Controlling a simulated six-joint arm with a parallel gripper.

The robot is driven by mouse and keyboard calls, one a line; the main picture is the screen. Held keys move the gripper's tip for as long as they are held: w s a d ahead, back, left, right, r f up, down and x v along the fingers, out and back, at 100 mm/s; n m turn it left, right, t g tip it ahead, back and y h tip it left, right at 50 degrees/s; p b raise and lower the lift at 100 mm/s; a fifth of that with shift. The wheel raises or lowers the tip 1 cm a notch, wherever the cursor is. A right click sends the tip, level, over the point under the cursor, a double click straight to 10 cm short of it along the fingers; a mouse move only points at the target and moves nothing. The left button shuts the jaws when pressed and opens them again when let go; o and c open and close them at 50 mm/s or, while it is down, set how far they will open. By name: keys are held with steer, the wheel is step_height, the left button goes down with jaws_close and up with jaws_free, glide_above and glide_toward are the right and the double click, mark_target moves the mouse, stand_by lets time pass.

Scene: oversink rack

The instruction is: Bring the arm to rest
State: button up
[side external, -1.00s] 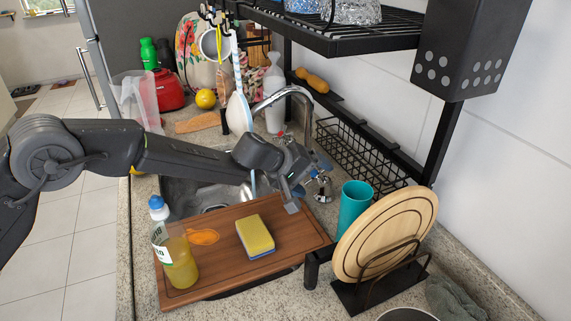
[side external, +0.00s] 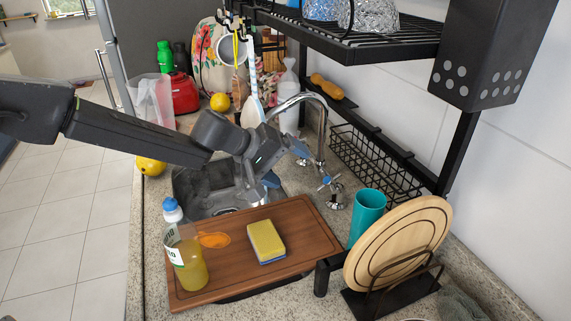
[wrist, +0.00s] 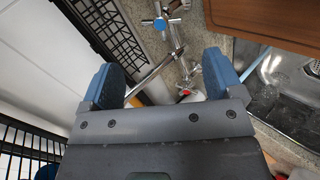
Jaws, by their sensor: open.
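My gripper (side external: 286,165) hangs above the sink (side external: 200,195), in front of the chrome faucet in the side external view. Its two blue fingers stand apart with nothing between them. In the wrist view, my gripper (wrist: 163,78) is open, and the faucet pipe (wrist: 155,72) shows beyond the gap between the fingers. My arm reaches in from the left edge in the side external view. My gripper does not appear to touch anything.
A wooden board (side external: 225,275) carries a yellow sponge (side external: 266,240) and a soap bottle (side external: 190,265). A teal cup (side external: 367,215) and round wooden boards (side external: 398,245) stand right. The black rack (side external: 360,42) overhangs the back. Utensils hang near my gripper.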

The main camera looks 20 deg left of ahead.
steer(key=s+a+r+m, duration=0.5)
steer(key=s+a+r, duration=0.3)
steer(key=s+r, duration=0.45)
steer(key=s+a+f+m+y, duration=0.1)
steer(key=s+a+f+y, duration=0.2)
steer(key=s+a, duration=0.4)
steer(key=s+a+f+g+y, duration=0.1)
steer(key=s+a+f+y, duration=0.2)
steer(key=s+a, duration=0.4)
steer(key=s+y, duration=0.1)
steer(key=s, duration=0.6)
steer(key=shift+s+m, duration=0.35)
steer(key=shift+m, duration=0.05)
